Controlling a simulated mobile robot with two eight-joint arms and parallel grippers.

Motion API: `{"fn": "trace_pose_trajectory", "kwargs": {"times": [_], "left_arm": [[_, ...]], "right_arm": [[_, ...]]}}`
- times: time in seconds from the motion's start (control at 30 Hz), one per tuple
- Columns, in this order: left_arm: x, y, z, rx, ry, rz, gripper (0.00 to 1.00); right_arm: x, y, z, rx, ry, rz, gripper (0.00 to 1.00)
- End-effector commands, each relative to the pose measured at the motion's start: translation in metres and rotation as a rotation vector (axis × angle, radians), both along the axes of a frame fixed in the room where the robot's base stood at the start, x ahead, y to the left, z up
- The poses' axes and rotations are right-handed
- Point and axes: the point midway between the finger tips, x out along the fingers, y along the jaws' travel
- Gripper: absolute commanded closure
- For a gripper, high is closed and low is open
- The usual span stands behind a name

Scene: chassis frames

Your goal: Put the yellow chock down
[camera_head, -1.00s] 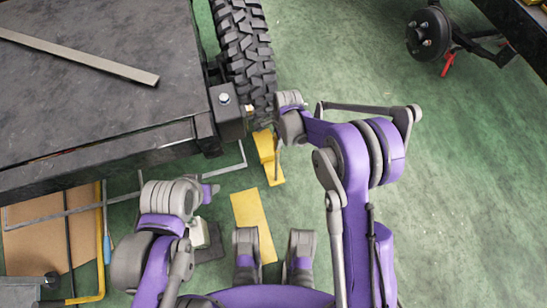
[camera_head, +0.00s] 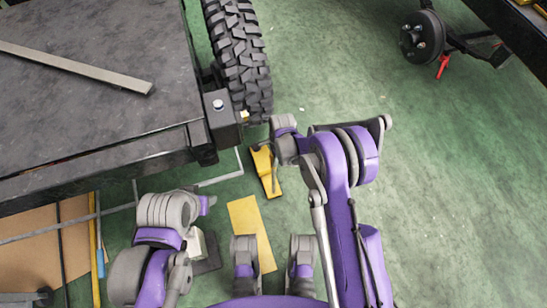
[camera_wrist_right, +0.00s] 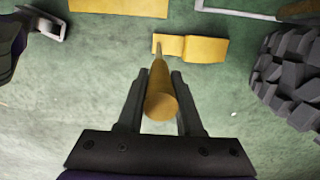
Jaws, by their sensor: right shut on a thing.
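The yellow chock (camera_head: 265,170) is beside the lower end of the big tyre, just left of my right arm in the head view. In the right wrist view the chock (camera_wrist_right: 198,48) lies beyond the fingertips, with a thin tapered handle ending in a round yellow knob (camera_wrist_right: 161,106). My right gripper (camera_wrist_right: 160,82) is shut on this handle, one finger on each side. In the head view the right gripper itself is mostly hidden under its wrist. I cannot tell whether the chock touches the floor.
The knobbly tyre (camera_head: 238,55) and the dark trailer bed (camera_head: 90,90) with a metal bar stand at upper left. A flat yellow rectangle (camera_head: 250,225) lies on the green floor near my base. A wheel hub (camera_head: 422,38) is at upper right. The floor on the right is clear.

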Motion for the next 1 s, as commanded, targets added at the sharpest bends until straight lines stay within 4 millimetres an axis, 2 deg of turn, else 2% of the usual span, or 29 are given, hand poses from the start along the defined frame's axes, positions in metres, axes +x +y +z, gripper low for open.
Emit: {"fn": "trace_pose_trajectory", "kwargs": {"times": [0.13, 0.17, 0.3, 0.67, 0.77, 1.0], "left_arm": [[0.0, 0.0, -0.005, 0.0, 0.002, 0.0, 0.5], [0.0, 0.0, -0.004, 0.0, 0.001, 0.0, 0.5], [0.0, 0.0, -0.003, 0.0, 0.001, 0.0, 0.5], [0.0, 0.0, 0.001, 0.0, 0.0, 0.0, 0.5], [0.0, 0.0, 0.004, 0.0, -0.001, 0.0, 0.5], [-0.002, 0.0, 0.017, 0.0, -0.006, 0.0, 0.5]], "right_arm": [[0.0, 0.0, -0.004, 0.0, -0.001, 0.0, 1.0], [0.0, 0.0, -0.004, 0.0, 0.0, 0.0, 0.6], [0.0, 0.0, -0.003, 0.0, 0.0, 0.0, 0.35], [0.0, 0.0, 0.002, 0.0, 0.0, 0.0, 0.35], [0.001, -0.001, 0.014, 0.0, 0.0, 0.0, 0.35], [0.002, -0.008, 0.066, 0.0, 0.0, -0.001, 0.35]]}}
